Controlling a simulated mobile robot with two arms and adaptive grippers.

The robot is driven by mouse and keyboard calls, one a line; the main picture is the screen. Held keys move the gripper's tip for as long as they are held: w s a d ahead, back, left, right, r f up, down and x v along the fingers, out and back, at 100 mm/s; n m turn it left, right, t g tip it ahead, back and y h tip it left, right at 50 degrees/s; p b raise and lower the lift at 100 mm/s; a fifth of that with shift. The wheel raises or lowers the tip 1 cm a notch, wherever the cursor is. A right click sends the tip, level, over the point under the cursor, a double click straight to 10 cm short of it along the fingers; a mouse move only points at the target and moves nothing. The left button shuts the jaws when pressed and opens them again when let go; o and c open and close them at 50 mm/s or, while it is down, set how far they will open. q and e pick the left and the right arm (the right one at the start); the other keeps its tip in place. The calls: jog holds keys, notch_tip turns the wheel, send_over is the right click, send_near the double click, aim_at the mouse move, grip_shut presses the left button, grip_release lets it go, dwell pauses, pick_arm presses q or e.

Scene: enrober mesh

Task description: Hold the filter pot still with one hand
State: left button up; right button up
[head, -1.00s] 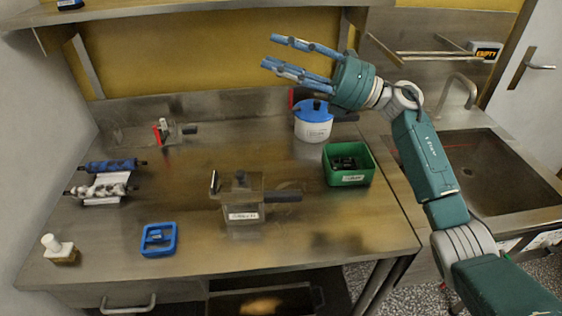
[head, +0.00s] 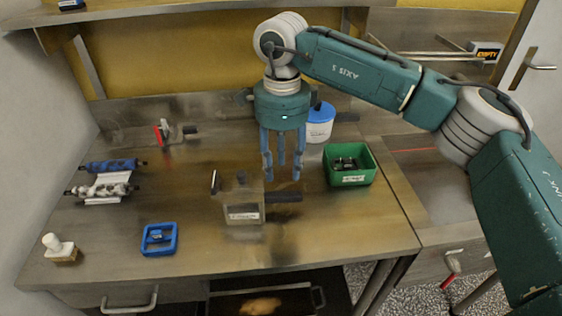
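The filter pot appears to be the grey boxy metal vessel (head: 228,207) with a white label on its front, near the middle of the worktop. A dark handle (head: 284,197) sticks out of its right side. The label is too small to read surely. My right gripper (head: 282,178) points straight down, its blue fingers spread and empty. In the picture the fingertips are just above the handle; I see no contact, and their exact height is hard to tell. My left gripper is not in view.
A white tub with a blue lid (head: 320,126) stands behind, partly hidden by my gripper. A green bin (head: 349,179) of small dark parts is to the right. A blue square frame (head: 160,239), a roller unit (head: 108,190) and a white-knobbed stamp (head: 59,250) lie left.

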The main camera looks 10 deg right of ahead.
aim_at(282, 196)
notch_tip(282, 196, down, 12)
jog(key=shift+r, duration=0.1)
dwell(0.4)
grip_shut()
dwell(0.4)
